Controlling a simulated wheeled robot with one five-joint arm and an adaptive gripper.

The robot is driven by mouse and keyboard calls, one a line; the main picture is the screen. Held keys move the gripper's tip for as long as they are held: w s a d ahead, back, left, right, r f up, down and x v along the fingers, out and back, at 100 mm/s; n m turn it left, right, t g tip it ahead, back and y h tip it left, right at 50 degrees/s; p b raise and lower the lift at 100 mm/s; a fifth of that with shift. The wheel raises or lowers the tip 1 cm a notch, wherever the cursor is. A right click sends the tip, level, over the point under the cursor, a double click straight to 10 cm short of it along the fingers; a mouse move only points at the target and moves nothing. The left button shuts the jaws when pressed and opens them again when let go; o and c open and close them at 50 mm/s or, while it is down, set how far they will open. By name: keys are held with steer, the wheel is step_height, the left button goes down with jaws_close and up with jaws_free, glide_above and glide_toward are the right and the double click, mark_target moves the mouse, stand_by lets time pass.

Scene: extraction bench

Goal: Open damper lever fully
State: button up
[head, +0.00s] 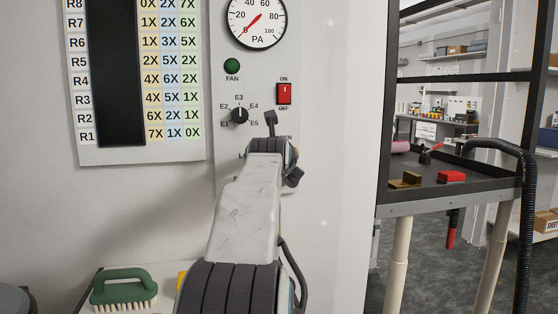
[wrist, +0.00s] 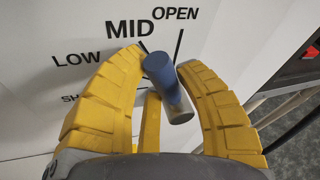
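The knob is in front of a white panel marked LOW, MID and OPEN, with another label partly covered. It stands below and between the MID and OPEN labels. My gripper (wrist: 161,64) has its two yellow fingers on either side of the knob, with the tips close against it; they look shut on it.
Above the arm the panel has a gauge (head: 255,20) with its needle low, a green FAN lamp (head: 232,66), a selector knob (head: 240,116) and a red switch (head: 284,93). A green brush (head: 124,288) lies lower left. A dark cart (head: 456,195) stands at right.

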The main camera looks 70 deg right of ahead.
steer(key=o, duration=0.6)
steer(key=shift+s+r, duration=0.1)
steer(key=v, duration=1.2)
steer(key=shift+c, duration=0.2)
